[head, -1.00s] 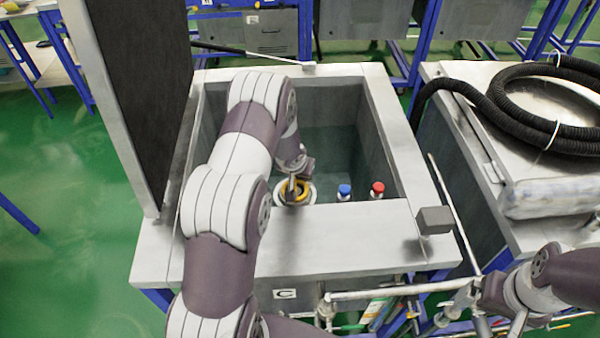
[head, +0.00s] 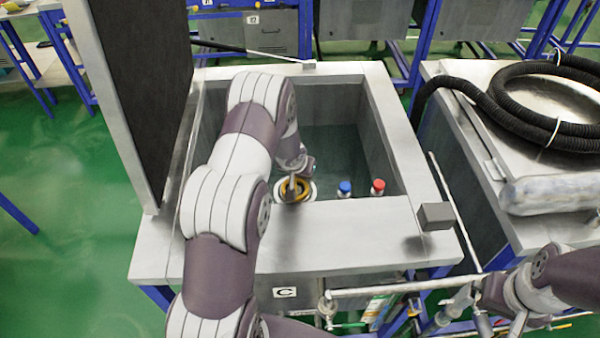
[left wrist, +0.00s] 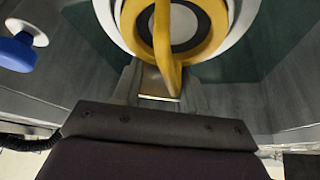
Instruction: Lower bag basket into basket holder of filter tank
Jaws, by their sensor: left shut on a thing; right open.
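The bag basket (head: 283,190) shows as a yellow ring low inside the open filter tank (head: 160,248). In the left wrist view the basket (left wrist: 208,38) has a yellow rim, a dark centre and a yellow handle. My left gripper (head: 296,184) is shut on the handle; its metal fingertip shows in the left wrist view (left wrist: 157,84). A white ring, seemingly the basket holder (head: 312,193), surrounds the yellow rim. I cannot tell how deep the basket sits in it. My right gripper (head: 487,317) is open and empty at lower right, outside the tank.
A blue-capped fitting (head: 344,188) and a red-capped fitting (head: 378,187) stand to the right of the basket inside the tank. The raised lid (head: 135,90) stands at the left. A black hose (head: 500,85) lies on the neighbouring unit. A pipe (head: 400,288) runs along the tank's front.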

